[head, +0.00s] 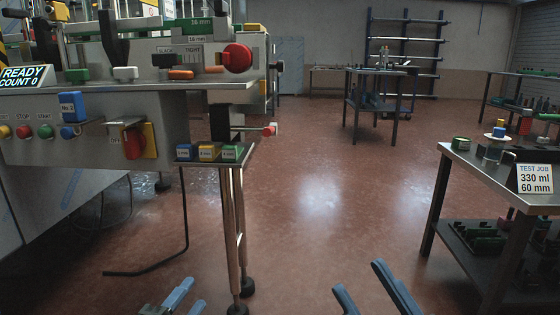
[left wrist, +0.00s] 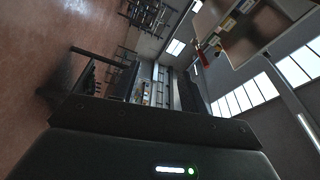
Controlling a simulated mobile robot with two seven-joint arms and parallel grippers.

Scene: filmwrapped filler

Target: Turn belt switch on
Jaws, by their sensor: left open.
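The filler machine (head: 170,100) stands at the left in the head view. On its front panel is a red rotary knob (head: 134,142) on a yellow plate, with lettering like "OFF" beside it; I take this as the belt switch, though no belt label is readable. My left gripper (head: 193,293) is open at the bottom of the head view, low and well apart from the panel. In the left wrist view nothing shows between its jaws. My right gripper (head: 358,277) is at the bottom, right of centre, its fingers apart and empty.
A blue tag (head: 70,106) and several push buttons (head: 25,131) sit left of the knob. A small shelf with coloured blocks (head: 208,153) juts out at the machine's right. A test-job table (head: 450,165) stands at the right. The floor between is clear.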

